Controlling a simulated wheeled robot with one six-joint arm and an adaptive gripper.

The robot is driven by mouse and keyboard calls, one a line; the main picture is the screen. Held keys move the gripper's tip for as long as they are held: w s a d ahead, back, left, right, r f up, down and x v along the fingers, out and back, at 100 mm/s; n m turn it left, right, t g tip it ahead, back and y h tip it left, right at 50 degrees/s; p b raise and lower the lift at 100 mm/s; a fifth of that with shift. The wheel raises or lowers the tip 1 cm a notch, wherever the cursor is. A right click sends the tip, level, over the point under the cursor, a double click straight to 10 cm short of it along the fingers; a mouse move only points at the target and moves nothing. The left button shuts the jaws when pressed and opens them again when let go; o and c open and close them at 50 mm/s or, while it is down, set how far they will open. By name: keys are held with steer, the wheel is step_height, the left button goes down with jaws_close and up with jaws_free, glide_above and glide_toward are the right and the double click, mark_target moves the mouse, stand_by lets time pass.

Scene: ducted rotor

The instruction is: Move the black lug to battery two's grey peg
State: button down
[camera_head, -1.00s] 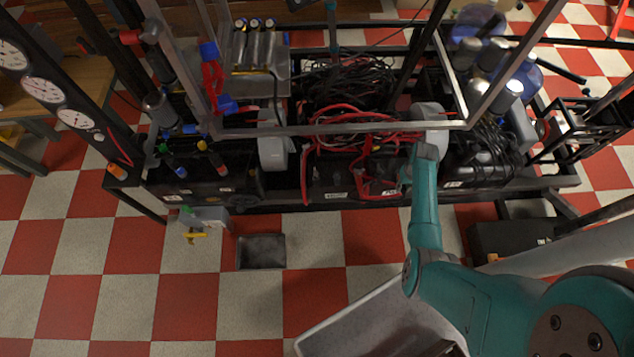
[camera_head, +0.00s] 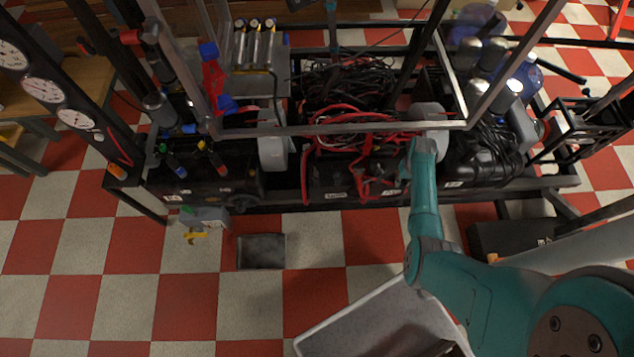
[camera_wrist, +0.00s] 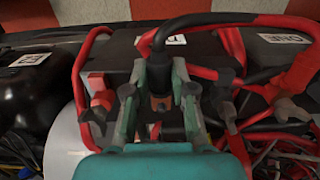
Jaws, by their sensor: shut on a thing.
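My gripper (camera_wrist: 155,85) is shut on the black lug (camera_wrist: 159,72), which stands roughly upright between the teal fingers. A copper-coloured end shows at its lower side, and a cable arcs from its top to the right. It is over a black battery (camera_wrist: 118,58) with a white label (camera_wrist: 175,40). A second battery label (camera_wrist: 285,38) shows at the right. I cannot read the labels well enough to tell which is battery two. The grey peg cannot be picked out with certainty. In the head view my arm hides most of the gripper.
Thick red cables (camera_wrist: 275,95) crowd the right side of the gripper. A red cap (camera_wrist: 96,80) stands at its left. The rack's metal frame bar (camera_head: 320,130) crosses above the batteries. A grey tray (camera_head: 261,251) lies on the open checkered floor in front.

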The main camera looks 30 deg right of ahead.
mark_target(403, 181)
steer(key=shift+w, duration=0.1)
steer(key=c, duration=0.9)
jaws_free()
step_height(403, 181, up, 12)
steer(key=shift+d, duration=0.1)
